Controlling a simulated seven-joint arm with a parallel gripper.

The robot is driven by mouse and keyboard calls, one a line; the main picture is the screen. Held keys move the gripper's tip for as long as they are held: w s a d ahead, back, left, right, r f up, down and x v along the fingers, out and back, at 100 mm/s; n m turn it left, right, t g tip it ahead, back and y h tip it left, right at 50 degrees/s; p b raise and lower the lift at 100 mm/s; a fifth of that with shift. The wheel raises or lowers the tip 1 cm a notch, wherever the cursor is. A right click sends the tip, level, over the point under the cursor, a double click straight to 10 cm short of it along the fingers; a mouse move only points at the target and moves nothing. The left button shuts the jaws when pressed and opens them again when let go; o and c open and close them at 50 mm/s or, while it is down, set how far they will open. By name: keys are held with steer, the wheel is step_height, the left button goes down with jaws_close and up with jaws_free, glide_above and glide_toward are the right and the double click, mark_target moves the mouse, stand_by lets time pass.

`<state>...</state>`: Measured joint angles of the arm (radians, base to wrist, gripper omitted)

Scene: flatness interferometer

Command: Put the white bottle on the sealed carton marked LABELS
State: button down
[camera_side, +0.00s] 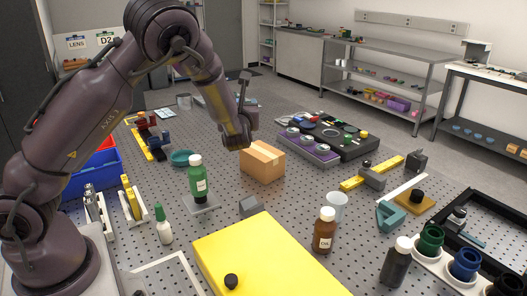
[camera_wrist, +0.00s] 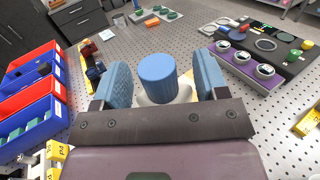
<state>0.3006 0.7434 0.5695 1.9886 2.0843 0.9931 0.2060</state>
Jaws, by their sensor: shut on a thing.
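My gripper (camera_wrist: 158,85) has its two blue-padded fingers on either side of a white bottle (camera_wrist: 148,101) with a blue ribbed cap, and is shut on it. The bottle's lower part is hidden by the gripper in the wrist view. In the side view my gripper (camera_side: 240,138) is by the back left of a brown taped carton (camera_side: 263,166), and the held bottle is hidden. I can read no LABELS mark on the carton. In the wrist view a tan strip, likely the carton, shows beside the bottle. Whether the bottle touches the carton, I cannot tell.
A green bottle (camera_side: 197,182), a small white green-capped bottle (camera_side: 163,227) and a brown bottle (camera_side: 324,233) stand in front. A purple-fronted device (camera_side: 305,150) is just right of the carton. A yellow plate (camera_side: 255,262) lies nearer the camera.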

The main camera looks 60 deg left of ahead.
steer(key=shift+s+a+r, duration=0.2)
steer(key=shift+a+r, duration=0.55)
steer(key=shift+a, duration=0.1)
steer(key=shift+w+a+r, duration=0.1)
steer(key=shift+w+a, duration=0.1)
steer(key=shift+a, duration=0.05)
steer(key=shift+w+a+f, duration=1)
steer(key=shift+w+f, duration=1.05)
steer(key=shift+f, duration=0.1)
steer(key=shift+w+a+f, duration=0.95)
steer(key=shift+w+f, duration=1.05)
steer(key=shift+f, duration=0.15)
steer(key=shift+w+a+f, duration=1)
steer(key=shift+w+f, duration=1.05)
steer(key=shift+f, duration=0.1)
steer(key=shift+f, duration=0.1)
steer(key=shift+c, duration=0.8)
jaws_free()
steer(key=shift+f, duration=0.1)
